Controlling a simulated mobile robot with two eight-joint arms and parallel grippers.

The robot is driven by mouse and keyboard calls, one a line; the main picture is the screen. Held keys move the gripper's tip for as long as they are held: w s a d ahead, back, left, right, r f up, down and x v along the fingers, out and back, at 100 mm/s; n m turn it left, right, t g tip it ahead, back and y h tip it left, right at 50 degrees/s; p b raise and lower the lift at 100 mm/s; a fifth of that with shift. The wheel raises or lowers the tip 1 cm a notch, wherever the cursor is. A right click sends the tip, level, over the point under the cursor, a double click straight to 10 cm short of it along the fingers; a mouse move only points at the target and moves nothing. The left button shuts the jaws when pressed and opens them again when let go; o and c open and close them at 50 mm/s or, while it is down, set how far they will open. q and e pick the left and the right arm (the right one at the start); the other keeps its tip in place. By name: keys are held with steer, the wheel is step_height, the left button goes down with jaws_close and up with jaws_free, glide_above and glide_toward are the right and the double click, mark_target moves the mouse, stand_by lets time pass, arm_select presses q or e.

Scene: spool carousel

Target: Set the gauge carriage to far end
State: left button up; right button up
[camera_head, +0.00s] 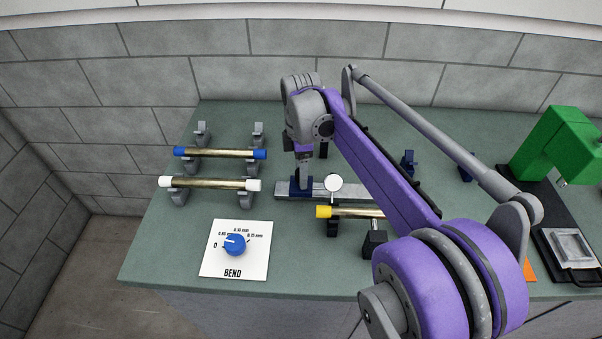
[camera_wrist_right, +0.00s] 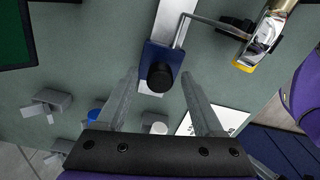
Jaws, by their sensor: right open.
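The gauge carriage is a blue block (camera_head: 301,187) on a grey rail (camera_head: 362,192), near the rail's left end in the head view. A round white dial (camera_head: 333,182) sits to its right. In the wrist view the blue carriage (camera_wrist_right: 160,58) carries a black knob (camera_wrist_right: 160,77), and a thin bent rod runs from it toward the dial. My right gripper (camera_head: 303,157) is above the carriage; in the wrist view its open fingers (camera_wrist_right: 162,88) lie either side of the knob, with gaps. Whether they are down at knob height I cannot tell. My left gripper is out of view.
A yellow-ended rod (camera_head: 350,212) lies on supports just in front of the rail. Blue-ended (camera_head: 220,153) and white-ended (camera_head: 210,184) rods rest on stands at left. A BEND dial card (camera_head: 235,262) lies in front. A green machine (camera_head: 556,145) stands at far right.

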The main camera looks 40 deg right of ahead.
steer(key=shift+f, duration=0.65)
jaws_close()
stand_by(1.0)
